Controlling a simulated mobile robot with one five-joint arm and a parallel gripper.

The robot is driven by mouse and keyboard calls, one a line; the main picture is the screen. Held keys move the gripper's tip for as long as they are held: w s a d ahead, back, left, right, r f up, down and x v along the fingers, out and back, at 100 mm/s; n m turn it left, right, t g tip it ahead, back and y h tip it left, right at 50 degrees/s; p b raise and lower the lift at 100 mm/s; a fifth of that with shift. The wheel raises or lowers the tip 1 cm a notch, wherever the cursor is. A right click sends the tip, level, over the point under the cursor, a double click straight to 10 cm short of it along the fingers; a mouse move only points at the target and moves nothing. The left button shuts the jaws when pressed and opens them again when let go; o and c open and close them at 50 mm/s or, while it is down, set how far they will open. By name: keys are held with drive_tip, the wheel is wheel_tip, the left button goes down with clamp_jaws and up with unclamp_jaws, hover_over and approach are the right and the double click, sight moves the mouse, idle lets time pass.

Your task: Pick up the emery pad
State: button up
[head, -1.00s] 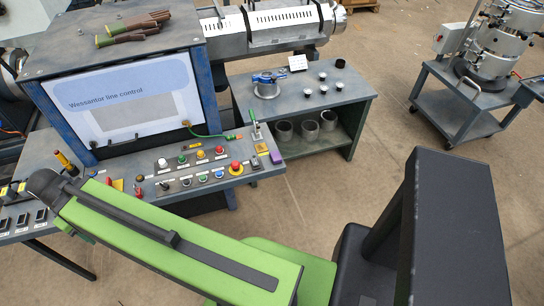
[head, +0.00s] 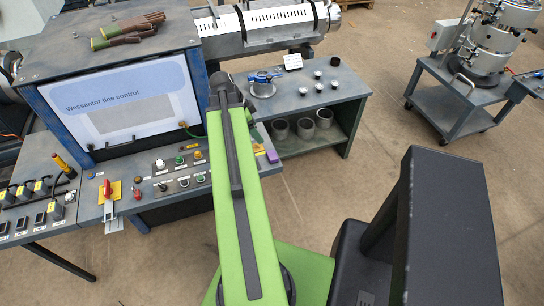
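I cannot tell for sure which item is the emery pad. A small purple block (head: 272,156) lies at the right end of the control console, just right of my green arm. A small yellow item (head: 258,149) is beside it. My arm reaches up the middle of the view and its far joint is near the back of the console. My gripper does not show, so what it holds is hidden too. The arm covers part of the console's right side.
The control console (head: 150,205) carries buttons and a yellow plate (head: 111,191). A side table (head: 340,88) holds a blue-handled ring (head: 263,85), several small pieces and a white card (head: 292,62). A cart (head: 455,100) stands right; floor between is clear.

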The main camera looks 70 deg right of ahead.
drive_tip(key=b, duration=1.1)
hover_over(272, 155)
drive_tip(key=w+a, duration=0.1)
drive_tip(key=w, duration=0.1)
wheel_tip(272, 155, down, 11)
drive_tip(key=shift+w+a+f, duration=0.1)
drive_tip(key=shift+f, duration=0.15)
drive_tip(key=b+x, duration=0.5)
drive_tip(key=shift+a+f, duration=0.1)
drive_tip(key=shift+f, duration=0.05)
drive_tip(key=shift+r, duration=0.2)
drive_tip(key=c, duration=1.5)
